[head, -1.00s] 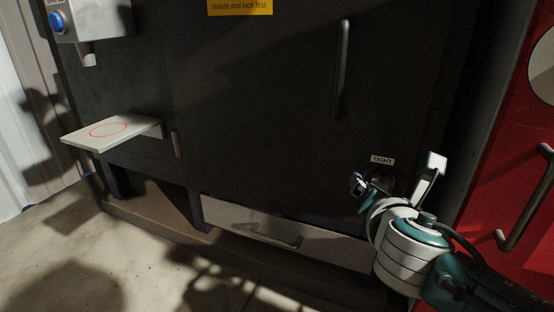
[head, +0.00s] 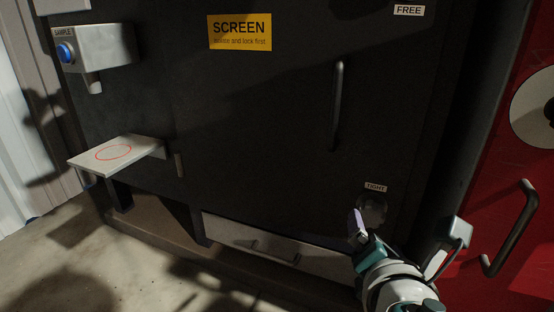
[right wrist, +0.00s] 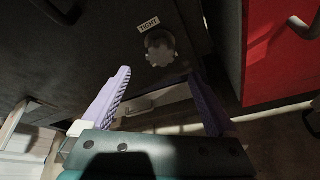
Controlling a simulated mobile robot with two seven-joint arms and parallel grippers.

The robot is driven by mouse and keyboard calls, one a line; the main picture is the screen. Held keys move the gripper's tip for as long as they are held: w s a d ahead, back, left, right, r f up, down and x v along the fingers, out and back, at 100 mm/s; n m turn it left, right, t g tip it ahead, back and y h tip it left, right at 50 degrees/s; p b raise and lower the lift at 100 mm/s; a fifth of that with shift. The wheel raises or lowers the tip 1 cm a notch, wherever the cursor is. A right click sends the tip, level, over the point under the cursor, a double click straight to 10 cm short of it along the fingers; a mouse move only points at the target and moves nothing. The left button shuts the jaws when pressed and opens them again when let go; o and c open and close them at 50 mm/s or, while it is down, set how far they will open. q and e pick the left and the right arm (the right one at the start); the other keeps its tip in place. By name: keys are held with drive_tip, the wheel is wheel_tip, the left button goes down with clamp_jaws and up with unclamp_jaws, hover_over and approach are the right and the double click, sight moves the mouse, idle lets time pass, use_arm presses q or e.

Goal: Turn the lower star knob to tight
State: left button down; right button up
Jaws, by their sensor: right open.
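The lower star knob (head: 373,209) is a grey lobed knob low on the dark cabinet door, just under a white TIGHT label (head: 375,187). It also shows in the right wrist view (right wrist: 160,47), beyond the fingertips. My right gripper (head: 359,228) is in front of the door, just left of and below the knob, and overlaps its edge in the head view. In the right wrist view its two purple fingers (right wrist: 160,78) are spread wide, with nothing between them. No contact with the knob shows. My left gripper is not in view.
A long vertical handle (head: 338,108) stands on the door above the knob. A red cabinet with a handle (head: 513,228) is at the right. A pale drawer (head: 225,231) lies below. A shelf with a red ring (head: 90,161) juts out at the left.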

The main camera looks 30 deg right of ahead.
drive_tip(key=w+d+r+m+g+y+p, duration=0.1)
drive_tip(key=w+r+m+p, duration=0.15)
drive_tip(key=m, duration=0.45)
drive_tip(key=m+g+y+p, duration=0.45)
drive_tip(key=m+g, duration=0.25)
drive_tip(key=m, duration=1.7)
approach(372, 206)
drive_tip(key=f, duration=0.2)
drive_tip(key=shift+t, duration=0.3)
drive_tip(key=b+x, duration=0.8)
drive_tip(key=x, duration=0.1)
drive_tip(key=shift+s+d, duration=0.1)
drive_tip(key=shift+d, duration=0.15)
